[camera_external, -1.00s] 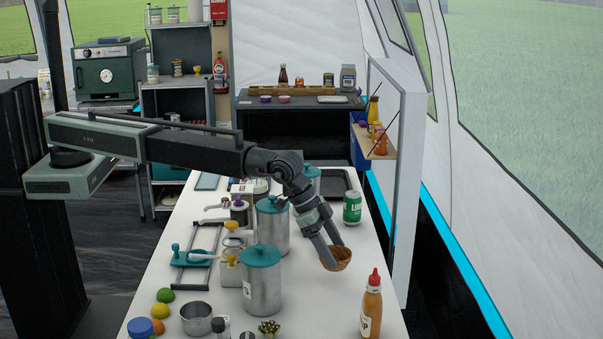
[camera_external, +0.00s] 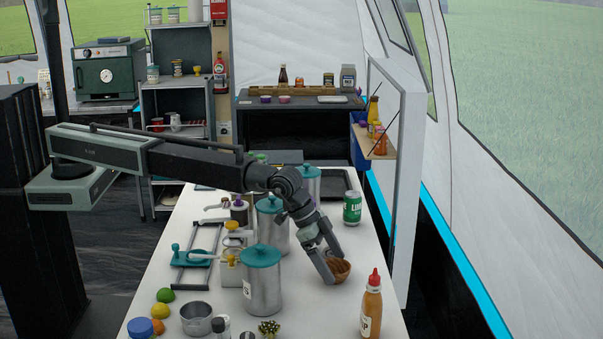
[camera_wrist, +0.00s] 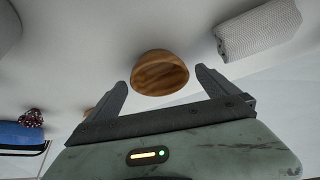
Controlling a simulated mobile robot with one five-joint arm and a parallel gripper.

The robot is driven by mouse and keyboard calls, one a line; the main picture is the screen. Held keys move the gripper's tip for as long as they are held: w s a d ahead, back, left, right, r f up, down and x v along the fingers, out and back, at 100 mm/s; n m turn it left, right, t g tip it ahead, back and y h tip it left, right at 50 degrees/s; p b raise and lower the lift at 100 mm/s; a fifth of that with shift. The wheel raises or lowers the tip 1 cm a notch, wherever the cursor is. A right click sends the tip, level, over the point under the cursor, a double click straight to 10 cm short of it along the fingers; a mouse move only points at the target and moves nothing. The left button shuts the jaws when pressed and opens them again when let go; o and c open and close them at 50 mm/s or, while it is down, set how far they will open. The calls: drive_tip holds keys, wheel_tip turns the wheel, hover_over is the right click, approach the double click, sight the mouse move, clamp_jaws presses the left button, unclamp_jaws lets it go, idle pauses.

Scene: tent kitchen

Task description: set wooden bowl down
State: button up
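The wooden bowl (camera_external: 341,270) is on the white tabletop, to the right of the large metal canister. My gripper (camera_external: 335,262) is at the bowl with its fingers spread. In the wrist view, the bowl (camera_wrist: 160,74) lies between the tips of my open gripper (camera_wrist: 163,80), with a narrow gap on each side.
A teal-lidded canister (camera_external: 262,282) stands just left of the gripper, with another canister (camera_external: 270,225) behind it. A red-capped bottle (camera_external: 371,308) stands in front to the right, and a green can (camera_external: 352,207) behind. The tabletop right of the bowl is clear.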

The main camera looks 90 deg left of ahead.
drive_tip(key=shift+r+p, duration=0.3)
drive_tip(key=shift+p, duration=0.05)
drive_tip(key=p+v, duration=1)
drive_tip(key=v, duration=0.1)
drive_tip(key=shift+s+r, duration=0.25)
drive_tip(key=shift+r, duration=0.05)
